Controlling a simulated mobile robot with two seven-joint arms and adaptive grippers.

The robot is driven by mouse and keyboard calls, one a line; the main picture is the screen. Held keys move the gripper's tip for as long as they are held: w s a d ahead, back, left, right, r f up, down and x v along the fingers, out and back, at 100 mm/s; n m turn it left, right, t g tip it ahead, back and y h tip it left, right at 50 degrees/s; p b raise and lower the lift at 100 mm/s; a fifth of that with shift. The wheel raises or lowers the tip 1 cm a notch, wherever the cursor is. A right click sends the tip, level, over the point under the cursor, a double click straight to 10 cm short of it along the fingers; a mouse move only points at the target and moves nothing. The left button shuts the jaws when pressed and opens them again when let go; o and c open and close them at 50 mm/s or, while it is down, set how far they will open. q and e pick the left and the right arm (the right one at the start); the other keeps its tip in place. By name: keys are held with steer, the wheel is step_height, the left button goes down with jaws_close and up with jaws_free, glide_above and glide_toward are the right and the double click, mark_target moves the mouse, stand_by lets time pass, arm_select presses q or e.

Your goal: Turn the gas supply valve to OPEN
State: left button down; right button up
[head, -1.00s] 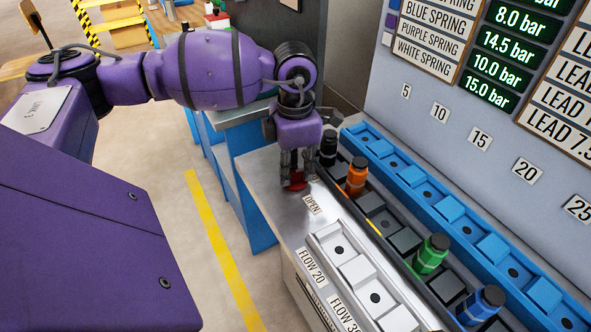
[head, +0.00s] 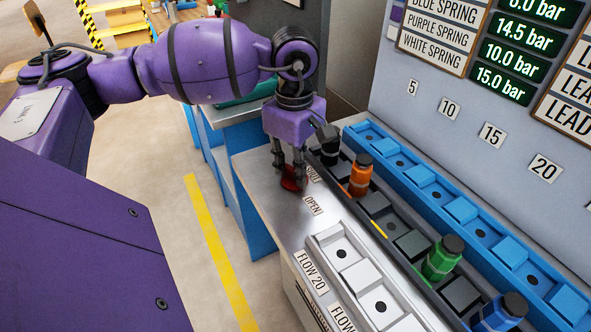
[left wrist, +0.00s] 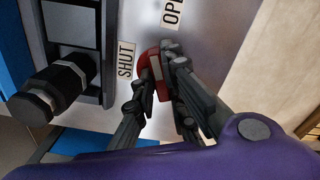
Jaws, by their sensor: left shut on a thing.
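The gas supply valve is a small red handle (head: 291,184) on the steel bench top. In the left wrist view, the red handle (left wrist: 161,88) has a pale stripe and sits between the SHUT label (left wrist: 125,60) and the OPEN label (left wrist: 172,13). My left gripper (head: 289,182) points down over it, its fingers closed on the handle's sides; they also show in the left wrist view (left wrist: 161,80). The fingers hide part of the handle, so its exact setting is hard to tell. In the head view the OPEN label (head: 314,206) lies nearer the white tray. My right gripper is out of view.
A dark rack (head: 378,205) beside the valve holds black (head: 329,145), orange (head: 361,175), green (head: 443,258) and blue (head: 499,312) capped parts. A blue rack (head: 402,168) runs behind it. A white tray (head: 362,268) stands in front, near the bench edge.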

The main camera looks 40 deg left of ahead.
arm_select(q)
steer(key=m+b, duration=0.1)
steer(key=m, duration=0.2)
steer(key=shift+m+b, duration=0.35)
steer(key=shift+m, duration=0.45)
steer(key=c, duration=1.8)
jaws_free()
steer(key=shift+r, duration=0.25)
step_height(320, 180, up, 12)
steer(key=shift+f, duration=0.2)
